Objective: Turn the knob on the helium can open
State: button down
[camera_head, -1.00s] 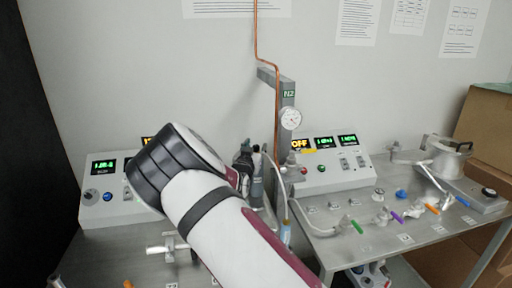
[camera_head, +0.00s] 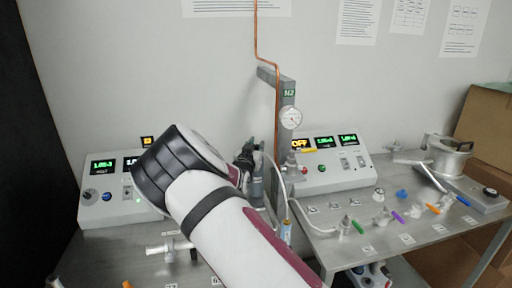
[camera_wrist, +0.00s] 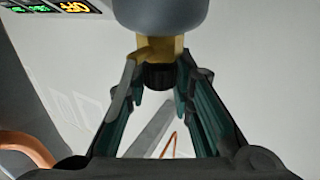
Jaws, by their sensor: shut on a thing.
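In the wrist view the grey body of the helium can (camera_wrist: 160,14) fills the top middle, with a brass-coloured valve neck (camera_wrist: 170,46) below it. A dark ribbed knob (camera_wrist: 158,77) sits on the end of the neck. My gripper (camera_wrist: 159,84) has one teal finger on each side of the knob and is shut on it. In the head view my gripper (camera_head: 245,160) shows small and dark behind my white arm, beside a grey cylinder that looks like the can (camera_head: 257,190). The knob is hidden there.
A control box with green displays (camera_head: 110,207) stands on the left, another (camera_head: 330,176) on the right. A gauge (camera_head: 291,118) and copper pipe (camera_head: 260,45) rise behind the gripper. The right bench (camera_head: 400,255) holds several coloured valves. Cardboard boxes (camera_head: 488,130) stand far right.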

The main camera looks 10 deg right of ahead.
jog(key=shift+w+f+m+h+b, duration=0.15)
jog(key=shift+m+h+b, duration=0.2)
jog(key=shift+b, duration=0.4)
jog(key=h+b, duration=0.1)
jog(key=m+g+h+b, duration=0.1)
jog(key=b, duration=0.1)
jog(key=shift+w+a+f+m+g+b, duration=0.1)
jog(key=shift+m+g+b, duration=0.15)
jog(key=shift+g+b, duration=0.05)
jog(key=m+g+h+b, duration=0.2)
jog(key=b, duration=0.1)
jog(key=shift+b, duration=0.3)
jog(key=m+g+h+b, duration=0.3)
jog(key=g+b, duration=0.2)
jog(key=shift+m+h+b, duration=0.3)
jog(key=shift+m+h, duration=0.05)
jog(key=shift+m, duration=0.05)
jog(key=m+g+h+b, duration=0.1)
jog(key=m+g+b, duration=0.1)
jog(key=g, duration=0.1)
jog(key=shift+s+g+b, duration=0.2)
jog(key=shift+g+b, duration=0.1)
jog(key=shift+b, duration=0.1)
jog(key=shift+r+m+g, duration=0.3)
jog(key=c, duration=1.4)
grip_release()
jog(key=shift+o, duration=0.2)
